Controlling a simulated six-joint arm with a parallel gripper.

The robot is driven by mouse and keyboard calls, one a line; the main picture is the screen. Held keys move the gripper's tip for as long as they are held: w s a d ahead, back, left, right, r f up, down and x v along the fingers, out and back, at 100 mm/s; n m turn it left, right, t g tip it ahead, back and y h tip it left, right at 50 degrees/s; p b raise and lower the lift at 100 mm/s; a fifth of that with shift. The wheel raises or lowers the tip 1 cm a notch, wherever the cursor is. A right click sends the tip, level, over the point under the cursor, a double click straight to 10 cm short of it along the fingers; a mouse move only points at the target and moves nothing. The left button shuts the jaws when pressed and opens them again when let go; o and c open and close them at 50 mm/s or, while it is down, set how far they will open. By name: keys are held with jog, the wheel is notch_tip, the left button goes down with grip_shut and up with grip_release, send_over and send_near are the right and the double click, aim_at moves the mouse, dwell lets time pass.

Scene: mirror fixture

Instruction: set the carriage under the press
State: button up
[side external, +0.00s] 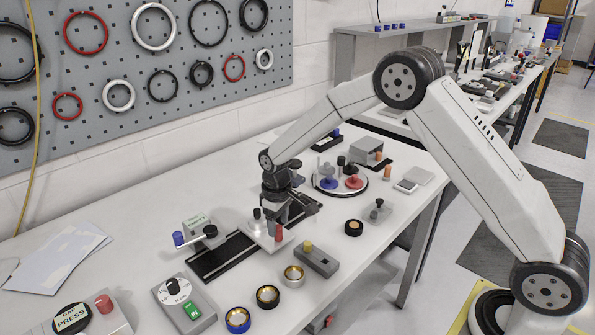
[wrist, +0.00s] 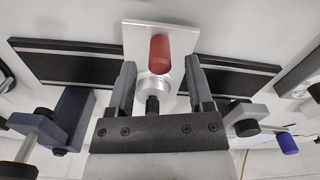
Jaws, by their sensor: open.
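The carriage (side external: 283,240) is a pale metal plate across a black rail (side external: 220,257). It carries a red post (side external: 278,232) and a silver cylinder with a black top (side external: 257,214). In the wrist view the carriage plate (wrist: 135,33), red post (wrist: 160,52) and silver cylinder (wrist: 153,84) show between the open fingers of my gripper (wrist: 160,70). No contact is visible; the exact height gap is unclear. A control box with a red button bears a label ending in PRESS (side external: 72,319); which fixture is the press is unclear.
A grey block with a blue-knobbed lever (side external: 178,238) stands behind the rail. A grey block with a yellow knob (side external: 316,260), several gold-lined rings (side external: 268,296) and a dial box (side external: 180,297) lie in front. A round turntable (side external: 341,187) stands beyond my gripper.

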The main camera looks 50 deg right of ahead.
jog(key=shift+f, duration=1.4)
grip_shut()
dwell(0.5)
